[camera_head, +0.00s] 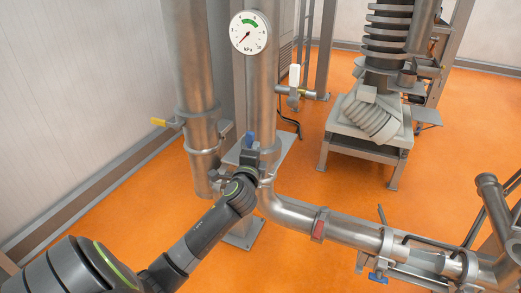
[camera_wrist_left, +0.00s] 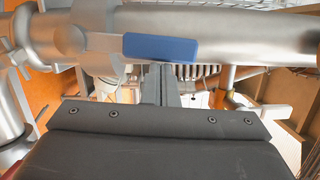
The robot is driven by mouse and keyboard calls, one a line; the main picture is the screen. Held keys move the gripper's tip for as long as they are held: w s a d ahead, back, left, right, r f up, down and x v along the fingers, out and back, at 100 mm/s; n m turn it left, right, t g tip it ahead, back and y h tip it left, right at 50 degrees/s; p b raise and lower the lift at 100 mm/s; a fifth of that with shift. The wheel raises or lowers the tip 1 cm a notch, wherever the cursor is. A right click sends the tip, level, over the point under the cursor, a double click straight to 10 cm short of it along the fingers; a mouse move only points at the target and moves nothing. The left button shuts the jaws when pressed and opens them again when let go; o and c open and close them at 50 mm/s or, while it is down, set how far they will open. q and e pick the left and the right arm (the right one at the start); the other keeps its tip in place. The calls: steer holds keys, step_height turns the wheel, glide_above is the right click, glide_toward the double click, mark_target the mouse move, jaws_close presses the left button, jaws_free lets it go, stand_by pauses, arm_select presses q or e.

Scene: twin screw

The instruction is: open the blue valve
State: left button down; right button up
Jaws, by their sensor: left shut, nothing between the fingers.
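The blue valve handle (camera_head: 250,137) stands on the vertical steel pipe in the middle of the head view. In the left wrist view the blue handle (camera_wrist_left: 160,48) is a flat bar lying across the pipe, just beyond the fingertips. My left gripper (camera_head: 262,156) is shut and empty, close by the handle in the head view. In the left wrist view its fingers (camera_wrist_left: 161,84) are together and point at the handle's lower edge. I cannot tell whether they touch it. The valve body is partly hidden behind my gripper. My right gripper is not in view.
A round pressure gauge (camera_head: 249,33) sits above on the same pipe. A yellow handle (camera_head: 159,122) sticks out at left. A horizontal pipe (camera_head: 352,232) with a red handle (camera_head: 318,230) runs to the lower right. A grey machine stand (camera_head: 365,146) stands behind. Orange floor is open between.

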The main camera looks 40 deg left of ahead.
arm_select(q)
steer(key=shift+s+a+r, duration=0.1)
steer(key=shift+a+r, duration=0.05)
steer(key=shift+a, duration=0.35)
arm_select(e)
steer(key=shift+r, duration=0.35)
arm_select(q)
steer(key=shift+p, duration=0.3)
